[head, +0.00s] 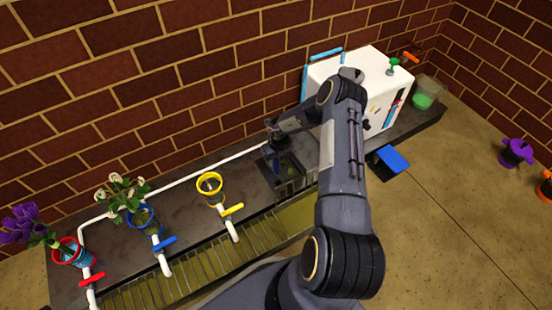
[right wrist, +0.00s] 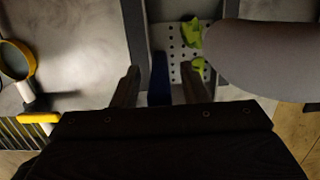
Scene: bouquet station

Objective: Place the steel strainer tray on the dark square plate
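The steel strainer tray (right wrist: 178,42), pale and perforated, shows in the right wrist view with bright green bits on it. A dark blue upright piece (right wrist: 159,78) stands at its near side; I cannot tell if it is the tray's handle. My right gripper (right wrist: 160,86) has its fingers spread on either side of the blue piece, with gaps showing. In the head view my right gripper (head: 280,142) is over a dark recess (head: 286,170) in the counter. My arm partly covers this area. I cannot identify the dark square plate with certainty. My left gripper is out of view.
Red (head: 72,252), blue (head: 142,217) and yellow (head: 210,186) ring holders line the counter, the first two with flowers. A white box (head: 355,85) and a cup of green liquid (head: 424,98) stand right. A blue panel (head: 393,158) sits beside my arm.

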